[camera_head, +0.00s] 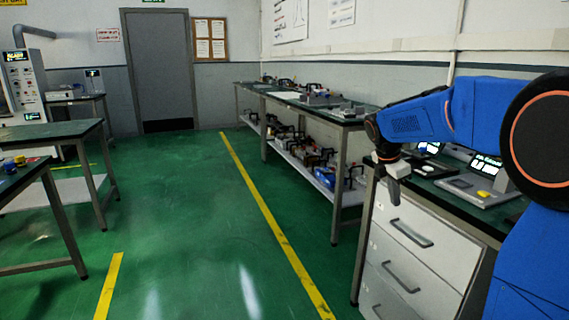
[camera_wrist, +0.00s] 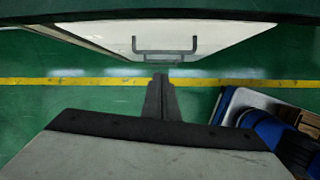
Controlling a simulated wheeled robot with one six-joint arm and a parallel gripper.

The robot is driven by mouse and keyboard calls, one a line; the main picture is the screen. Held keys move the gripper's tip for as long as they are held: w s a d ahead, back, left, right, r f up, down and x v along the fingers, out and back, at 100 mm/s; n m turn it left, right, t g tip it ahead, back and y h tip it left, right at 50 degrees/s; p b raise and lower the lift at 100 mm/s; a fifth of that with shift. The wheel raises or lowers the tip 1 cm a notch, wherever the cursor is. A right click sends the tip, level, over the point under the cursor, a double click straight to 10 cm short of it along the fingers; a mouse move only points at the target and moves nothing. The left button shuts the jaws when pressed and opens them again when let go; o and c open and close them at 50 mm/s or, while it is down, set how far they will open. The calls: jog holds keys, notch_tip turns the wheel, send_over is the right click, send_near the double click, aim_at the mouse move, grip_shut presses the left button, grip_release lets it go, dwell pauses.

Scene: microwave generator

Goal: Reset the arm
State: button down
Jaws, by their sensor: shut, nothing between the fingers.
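My blue arm (camera_head: 420,117) reaches in from the right in the head view and is bent, with its end pointing down. My gripper (camera_head: 394,190) hangs in front of the upper drawer of a white cabinet, near the bench's left edge. In the wrist view my gripper (camera_wrist: 160,80) shows as dark fingers closed together with nothing between them. A drawer handle (camera_wrist: 165,47) lies beyond the fingertips in that view. I cannot tell the exact gap between the gripper and the cabinet.
The drawer cabinet (camera_head: 425,245) stands under the bench top at right, with instruments (camera_head: 480,185) on it. A long bench (camera_head: 300,102) with a loaded lower shelf runs along the wall. Tables (camera_head: 50,130) stand at left. The green floor (camera_head: 190,210) between is clear, with yellow lines.

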jog(key=s+a+m+t+y, duration=0.1)
jog(key=s+a+m, duration=0.3)
jog(key=s, duration=0.6)
jog(key=s+a+m+t+y, duration=0.1)
jog(key=s+m, duration=0.5)
jog(key=s, duration=0.5)
jog(key=s+a+f+m, duration=0.1)
jog(key=s+f+m, duration=0.1)
jog(key=s, duration=0.3)
jog(key=s+a+f+m+y, duration=0.1)
jog(key=s+a+f+m, duration=0.1)
jog(key=s+m, duration=0.2)
jog(key=s+a+f+m+t, duration=0.1)
jog(key=s+f+m, duration=0.2)
jog(key=s, duration=0.4)
jog(key=shift+a+m+y, duration=0.15)
jog(key=shift+m+y, duration=0.25)
jog(key=shift+m, duration=0.1)
jog(key=shift+s, duration=0.1)
